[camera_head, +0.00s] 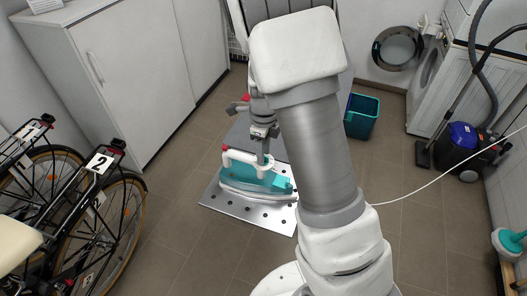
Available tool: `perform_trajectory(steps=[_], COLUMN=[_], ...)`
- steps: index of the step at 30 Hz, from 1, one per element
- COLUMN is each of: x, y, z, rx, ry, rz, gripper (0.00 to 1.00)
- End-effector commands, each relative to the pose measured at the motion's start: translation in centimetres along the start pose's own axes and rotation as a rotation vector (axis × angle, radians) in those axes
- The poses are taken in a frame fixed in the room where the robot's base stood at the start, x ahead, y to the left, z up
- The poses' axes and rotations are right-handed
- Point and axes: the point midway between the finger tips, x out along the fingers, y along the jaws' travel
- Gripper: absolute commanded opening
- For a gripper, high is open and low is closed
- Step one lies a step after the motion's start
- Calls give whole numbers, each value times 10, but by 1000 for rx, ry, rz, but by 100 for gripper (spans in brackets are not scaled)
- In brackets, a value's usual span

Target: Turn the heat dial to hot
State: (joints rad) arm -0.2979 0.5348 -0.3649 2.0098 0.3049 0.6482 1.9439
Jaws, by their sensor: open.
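The heat dial cannot be made out in this view. The stacked machines stand at the far right, with white bodies cut off by the top edge; the upper one (485,14) shows only its lower part. A round door (398,49) hangs open on the lower machine (424,82). My gripper (263,152) is small and partly behind my own arm, pointing down near the middle of the picture. It is open, appears empty and is well away from the machines.
A teal iron (262,182) rests on a perforated metal board (222,203), below my gripper. Bicycles (95,215) stand left, white cabinets (125,70) behind. A teal bin (362,115) and a vacuum cleaner (466,145) are at right. Floor (415,225) is free at front right.

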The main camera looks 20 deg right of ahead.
Motion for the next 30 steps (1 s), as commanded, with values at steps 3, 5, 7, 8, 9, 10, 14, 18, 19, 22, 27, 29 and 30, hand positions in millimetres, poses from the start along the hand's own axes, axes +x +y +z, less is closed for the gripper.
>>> perform_trajectory(steps=[3, 5, 7, 8, 9, 10, 14, 18, 19, 22, 27, 29, 30], x=[1, 1, 1, 1, 0, 0, 0, 0, 0, 0, 0, 0, 0], y=[0, 0, 0, 0, 0, 0, 0, 0, 0, 0, 0, 0, 0], z=[0, 0, 0, 0, 0, 0, 0, 0, 0, 0, 0, 0, 0], rx=[0, 0, 0, 0, 0, 0, 0, 0, 0, 0, -11, -23, -35], ry=[0, 0, 0, 0, 0, 0, 0, 0, 0, 0, -1, -1, -1], rz=[0, 0, 0, 0, 0, 0, 0, 0, 0, 0, 0, 0, 0], gripper=[41, 41, 41, 36, 29, 23, 0, 0, 0, 0, 0, 0, 0])
